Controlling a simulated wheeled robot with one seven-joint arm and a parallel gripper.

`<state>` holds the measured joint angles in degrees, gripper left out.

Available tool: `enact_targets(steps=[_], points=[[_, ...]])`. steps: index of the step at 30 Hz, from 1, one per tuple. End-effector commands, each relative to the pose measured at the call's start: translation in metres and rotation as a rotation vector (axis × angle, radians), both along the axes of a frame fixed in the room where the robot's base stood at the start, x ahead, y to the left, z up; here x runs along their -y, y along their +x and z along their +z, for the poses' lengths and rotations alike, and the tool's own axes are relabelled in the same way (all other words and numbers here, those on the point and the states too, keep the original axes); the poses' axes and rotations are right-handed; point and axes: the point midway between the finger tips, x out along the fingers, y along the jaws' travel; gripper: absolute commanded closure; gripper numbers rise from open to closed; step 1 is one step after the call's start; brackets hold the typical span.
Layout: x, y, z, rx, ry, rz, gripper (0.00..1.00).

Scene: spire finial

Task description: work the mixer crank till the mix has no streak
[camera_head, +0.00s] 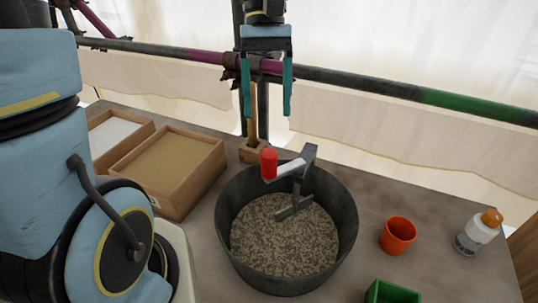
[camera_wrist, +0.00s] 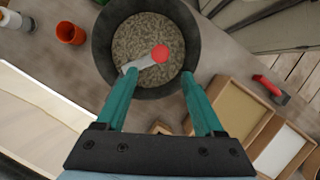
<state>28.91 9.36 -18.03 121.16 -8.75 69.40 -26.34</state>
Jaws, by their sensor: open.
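The mixer tub (camera_head: 346,222) is a dark grey round bucket on the table. The mix (camera_head: 285,240) inside is a speckled grey-brown mass; whether any streak runs through it is too fine to tell. The crank (camera_head: 290,168) has a pale arm with an upright red knob (camera_head: 268,164) near the tub's far rim, and a grey paddle reaches into the mix. My gripper (camera_head: 267,113) is open and empty, above and behind the tub, with its teal fingers pointing down. In the wrist view the red knob (camera_wrist: 160,53) shows beyond and between the open fingers (camera_wrist: 160,100), apart from them.
Two wooden trays, one tan-filled (camera_head: 165,160) and one white-filled (camera_head: 115,132), stand left of the tub. An orange cup (camera_head: 397,235), a green box (camera_head: 392,292) and an orange-capped bottle (camera_head: 478,232) stand to the right. A scaffold pole (camera_head: 350,79) runs behind the table.

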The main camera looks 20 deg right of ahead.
Motion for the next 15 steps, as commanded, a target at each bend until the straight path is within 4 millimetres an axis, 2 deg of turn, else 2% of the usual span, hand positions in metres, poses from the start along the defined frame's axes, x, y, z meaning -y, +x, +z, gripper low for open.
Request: enact_targets(steps=[5,15], points=[[-0.002,-0.009,-0.014,-0.012,0.005,0.003,0.31],[-0.010,-0.031,-0.071,-0.011,0.005,0.002,0.31]])
